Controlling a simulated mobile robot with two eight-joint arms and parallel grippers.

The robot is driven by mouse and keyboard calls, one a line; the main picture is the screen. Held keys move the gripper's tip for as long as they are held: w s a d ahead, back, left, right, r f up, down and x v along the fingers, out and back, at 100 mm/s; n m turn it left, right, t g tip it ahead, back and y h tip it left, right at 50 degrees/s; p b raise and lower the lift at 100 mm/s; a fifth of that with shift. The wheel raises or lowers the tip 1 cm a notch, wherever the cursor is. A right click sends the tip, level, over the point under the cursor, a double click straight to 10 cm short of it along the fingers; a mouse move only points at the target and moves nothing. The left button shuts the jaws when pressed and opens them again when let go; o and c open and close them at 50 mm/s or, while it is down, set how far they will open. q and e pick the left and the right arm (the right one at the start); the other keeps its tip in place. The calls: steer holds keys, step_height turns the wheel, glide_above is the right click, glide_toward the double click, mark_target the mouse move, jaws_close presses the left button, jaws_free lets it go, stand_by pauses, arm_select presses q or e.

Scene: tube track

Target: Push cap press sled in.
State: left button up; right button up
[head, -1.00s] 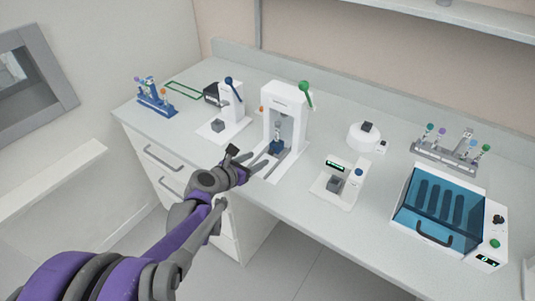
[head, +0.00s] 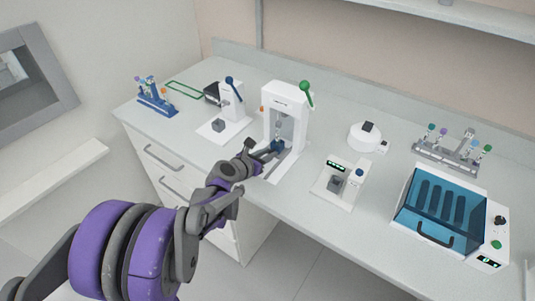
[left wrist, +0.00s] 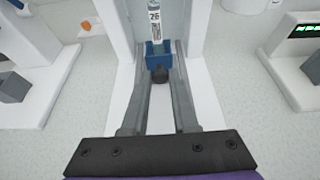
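The white cap press (head: 287,101) with a green-knobbed lever stands on the bench. Its blue sled (head: 277,146) sits low in the front opening and carries an upright tube (left wrist: 154,22) with a printed label. In the left wrist view the blue sled (left wrist: 158,57) has a dark round knob (left wrist: 160,74) on its near side. My left gripper (head: 265,152) is in front of the press, low over its base, reaching toward the sled. Its two fingers (left wrist: 161,82) are apart, one on each side of the knob, with gaps showing. Whether a fingertip touches the sled is unclear. My right gripper is out of view.
A white device with a blue-knobbed lever (head: 232,101) stands left of the press. A small white device with a green display (head: 337,183) stands to the right. A blue-lidded box (head: 440,207), tube racks (head: 155,99) and a round white device (head: 363,138) are farther off.

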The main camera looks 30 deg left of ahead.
mark_target(274, 146)
arm_select(q)
jaws_close()
steer(key=shift+w, duration=0.15)
stand_by(0.9)
steer(key=w, duration=0.4)
steer(key=shift+d+b, duration=0.15)
steer(key=shift+b, duration=0.2)
steer(key=shift+r, duration=0.1)
steer(key=shift+o, duration=1.9)
jaws_free()
steer(key=shift+o, duration=1.4)
steer(key=shift+w, duration=0.1)
